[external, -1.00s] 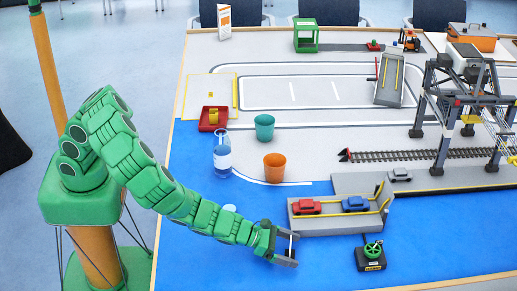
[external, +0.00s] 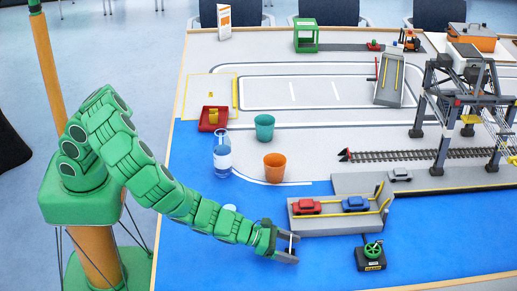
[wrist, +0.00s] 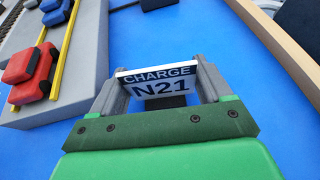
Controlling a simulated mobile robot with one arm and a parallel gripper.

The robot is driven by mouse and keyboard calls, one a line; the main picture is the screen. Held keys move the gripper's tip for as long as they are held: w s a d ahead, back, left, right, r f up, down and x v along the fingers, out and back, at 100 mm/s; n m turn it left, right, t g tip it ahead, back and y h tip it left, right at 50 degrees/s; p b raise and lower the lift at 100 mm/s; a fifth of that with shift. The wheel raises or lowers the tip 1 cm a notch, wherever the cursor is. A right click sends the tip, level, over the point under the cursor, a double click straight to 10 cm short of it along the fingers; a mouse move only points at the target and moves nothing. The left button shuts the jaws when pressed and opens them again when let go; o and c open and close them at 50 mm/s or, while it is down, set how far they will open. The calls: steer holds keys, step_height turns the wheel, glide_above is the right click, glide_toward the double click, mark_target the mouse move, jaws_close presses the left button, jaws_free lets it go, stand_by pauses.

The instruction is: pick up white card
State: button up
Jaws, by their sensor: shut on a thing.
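My gripper (external: 289,246) is low over the blue area at the front of the table, left of the green-wheeled device. In the wrist view, a white card (wrist: 160,82) with a dark band and the words "CHARGE N21" sits between the two grey fingers. The fingers are shut on its left and right edges. In the external view the card is too small to read. I cannot tell whether its lower edge touches the table.
The grey car platform (external: 330,225) with red and blue cars stands just behind my gripper. The green-wheeled device (external: 370,256) is to the right. A bottle (external: 222,160), an orange cup (external: 274,167) and a teal cup (external: 264,127) stand farther back. The blue front is mostly clear.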

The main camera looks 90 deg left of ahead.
steer(key=shift+r, duration=4.8)
